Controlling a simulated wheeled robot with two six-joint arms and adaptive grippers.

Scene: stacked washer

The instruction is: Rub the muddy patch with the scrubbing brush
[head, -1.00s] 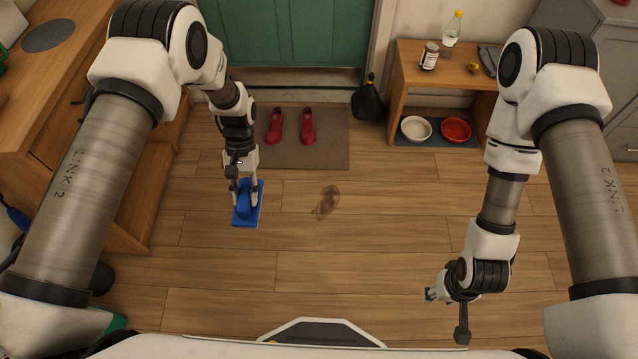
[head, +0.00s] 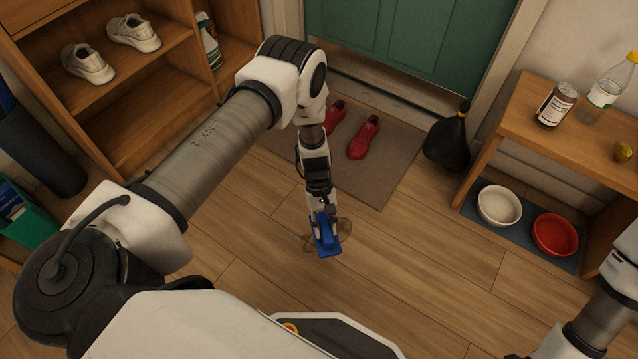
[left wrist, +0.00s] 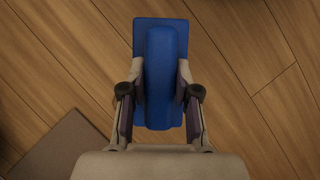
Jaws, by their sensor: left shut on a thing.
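My left gripper (head: 325,222) is shut on the blue scrubbing brush (head: 328,246), gripping its raised handle from both sides. The brush also shows in the left wrist view (left wrist: 160,65), its flat blue base running away between the fingers (left wrist: 160,95). The muddy patch (head: 345,228) is a faint brown smear on the wooden floor. The brush is over its middle and hides much of it; edges show on both sides. I cannot tell whether the brush touches the floor. My right gripper is outside the picture; only part of that arm shows at lower right.
A doormat (head: 392,180) with red shoes (head: 364,138) lies behind the brush. A black bag (head: 448,142) stands by the door. White (head: 499,206) and red bowls (head: 555,235) sit under the wooden bench at right. The floor (head: 420,270) right of the brush is clear.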

